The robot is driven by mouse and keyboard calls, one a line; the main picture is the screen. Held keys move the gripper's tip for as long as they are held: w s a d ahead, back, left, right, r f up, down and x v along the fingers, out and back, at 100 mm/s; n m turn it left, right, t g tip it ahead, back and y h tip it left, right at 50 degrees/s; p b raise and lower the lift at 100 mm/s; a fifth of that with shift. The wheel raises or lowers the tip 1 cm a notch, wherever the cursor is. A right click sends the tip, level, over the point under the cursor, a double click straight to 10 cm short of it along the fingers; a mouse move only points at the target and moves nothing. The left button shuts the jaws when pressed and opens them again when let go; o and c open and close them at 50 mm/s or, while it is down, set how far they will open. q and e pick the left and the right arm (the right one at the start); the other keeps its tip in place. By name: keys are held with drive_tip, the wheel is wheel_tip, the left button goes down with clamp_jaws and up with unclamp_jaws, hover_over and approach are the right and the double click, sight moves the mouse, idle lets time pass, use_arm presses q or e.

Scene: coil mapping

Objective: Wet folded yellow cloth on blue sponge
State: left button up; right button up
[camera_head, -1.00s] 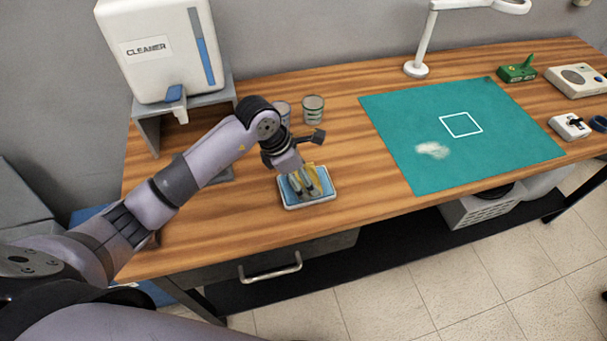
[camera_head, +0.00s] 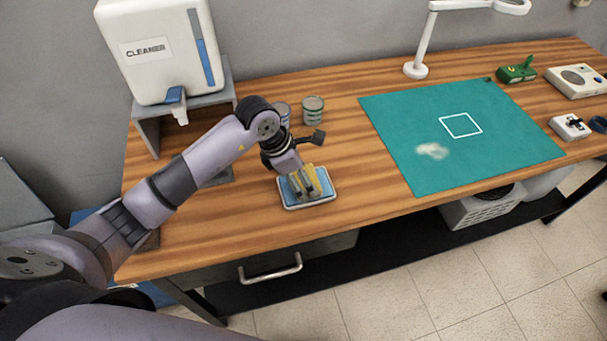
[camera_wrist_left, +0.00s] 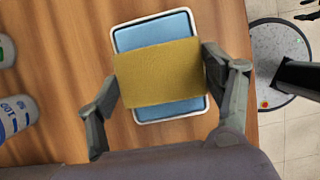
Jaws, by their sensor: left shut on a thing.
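The blue sponge (camera_head: 325,186) lies in a white-rimmed tray (camera_head: 309,205) near the front of the wooden table. The yellow cloth (camera_head: 320,178) is at the sponge, held by my left gripper (camera_head: 312,190). In the left wrist view the folded cloth (camera_wrist_left: 158,73) lies across the middle of the sponge (camera_wrist_left: 155,32), with blue showing beyond two of its edges. The fingers of my left gripper (camera_wrist_left: 158,92) are on either side of the cloth, shut on it. Whether the cloth touches the sponge is hard to tell. My right gripper is not in view.
A cleaner dispenser (camera_head: 158,48) stands on a grey stand at the back left. Two cans, one of them green-labelled (camera_head: 313,110), stand behind the tray. A green mat (camera_head: 410,130) with a whitish smear (camera_head: 432,151) covers the table's middle right. Wood right of the tray is clear.

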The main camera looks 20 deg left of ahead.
use_arm(q)
drive_tip(key=shift+r+p, duration=1.75)
drive_tip(key=shift+r, duration=1.65)
